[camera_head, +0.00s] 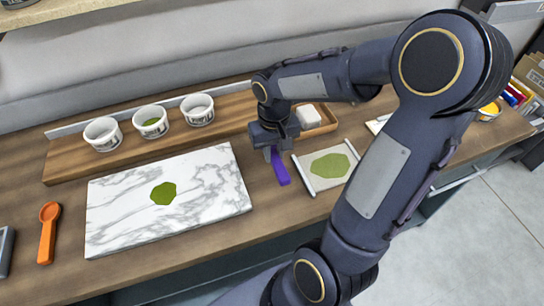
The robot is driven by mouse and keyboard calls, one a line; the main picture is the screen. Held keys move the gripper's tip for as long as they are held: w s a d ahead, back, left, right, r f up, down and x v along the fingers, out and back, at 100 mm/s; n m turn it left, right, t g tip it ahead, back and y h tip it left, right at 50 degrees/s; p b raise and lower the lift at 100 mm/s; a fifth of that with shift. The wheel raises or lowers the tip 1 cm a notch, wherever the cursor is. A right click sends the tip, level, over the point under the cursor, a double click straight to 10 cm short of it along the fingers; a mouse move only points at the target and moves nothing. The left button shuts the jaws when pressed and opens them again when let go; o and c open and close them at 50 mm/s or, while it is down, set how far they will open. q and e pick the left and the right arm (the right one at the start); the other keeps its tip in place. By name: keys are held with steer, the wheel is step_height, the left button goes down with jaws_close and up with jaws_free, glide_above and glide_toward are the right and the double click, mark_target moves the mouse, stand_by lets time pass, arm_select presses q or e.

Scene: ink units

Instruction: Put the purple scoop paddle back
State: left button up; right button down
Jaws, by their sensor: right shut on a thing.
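The purple scoop paddle (280,168) is in my right gripper (271,153), which is shut on its upper end. The paddle hangs down between the marble slab and the small sheet with a green patch. The gripper hides its upper part, and I cannot tell whether its lower end touches the table. My left gripper is not in view.
A marble slab (215,205) with a green patch lies left of the gripper. Three white tubs (198,110) stand on a wooden board behind it. A sheet (312,160) with another green patch lies right. An orange scoop (47,235) lies far left.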

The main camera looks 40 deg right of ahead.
mark_target(272, 159)
steer(key=shift+w+d+f, duration=0.15)
steer(key=shift+w+f, duration=0.35)
steer(key=shift+f, duration=0.1)
steer(key=shift+w+f, duration=0.15)
steer(key=shift+f, duration=1.6)
steer(key=c, duration=1.3)
jaws_free()
steer(key=shift+f, duration=0.1)
steer(key=shift+o, duration=0.2)
